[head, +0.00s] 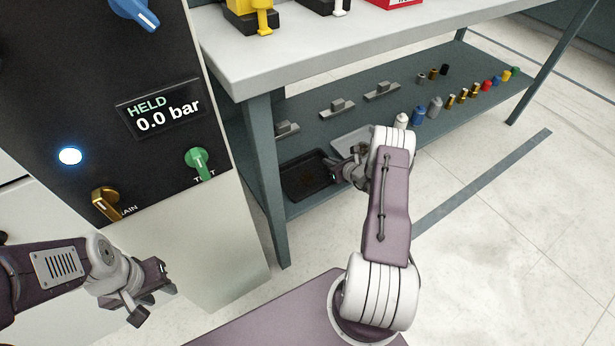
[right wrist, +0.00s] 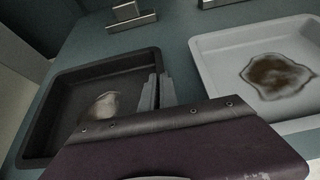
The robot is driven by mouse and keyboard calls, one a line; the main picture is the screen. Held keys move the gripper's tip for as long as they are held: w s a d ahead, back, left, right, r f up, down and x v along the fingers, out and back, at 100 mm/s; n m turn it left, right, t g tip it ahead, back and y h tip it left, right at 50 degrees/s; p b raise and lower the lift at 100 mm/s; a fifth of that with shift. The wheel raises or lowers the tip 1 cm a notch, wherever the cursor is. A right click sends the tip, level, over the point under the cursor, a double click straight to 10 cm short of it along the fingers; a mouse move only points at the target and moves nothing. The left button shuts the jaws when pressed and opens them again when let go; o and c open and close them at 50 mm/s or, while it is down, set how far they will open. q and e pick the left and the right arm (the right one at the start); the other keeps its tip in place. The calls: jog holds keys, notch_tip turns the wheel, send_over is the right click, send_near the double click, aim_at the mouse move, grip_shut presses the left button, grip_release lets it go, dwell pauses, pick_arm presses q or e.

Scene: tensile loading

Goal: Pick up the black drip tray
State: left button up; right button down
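The black drip tray (head: 297,186) sits on the lower shelf of the bench, at the shelf's left end. It fills the left of the right wrist view (right wrist: 38,128), with a pale wet patch on its floor. My right gripper (head: 338,172) is at the tray's right side. In the right wrist view its fingers (right wrist: 158,92) stand close together on either side of the tray's right wall, with the dark rim between them. The tray looks level on the shelf. My left gripper (head: 158,282) hangs in front of the machine panel, holding nothing that I can see.
A light grey tray (right wrist: 215,75) with a brown stain lies just right of the black one. Grey metal fixtures (head: 337,107) stand behind on the shelf (head: 300,140). Several bottles and fittings stand further right. A bench leg (head: 268,180) is close to the black tray's left.

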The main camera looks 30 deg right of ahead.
notch_tip(320, 180, up, 5)
jog(key=p, duration=0.3)
jog(key=shift+f, duration=0.2)
jog(key=d+p+v, duration=0.2)
jog(key=p+v, duration=0.3)
jog(key=v, duration=0.8)
jog(key=shift+d, duration=0.2)
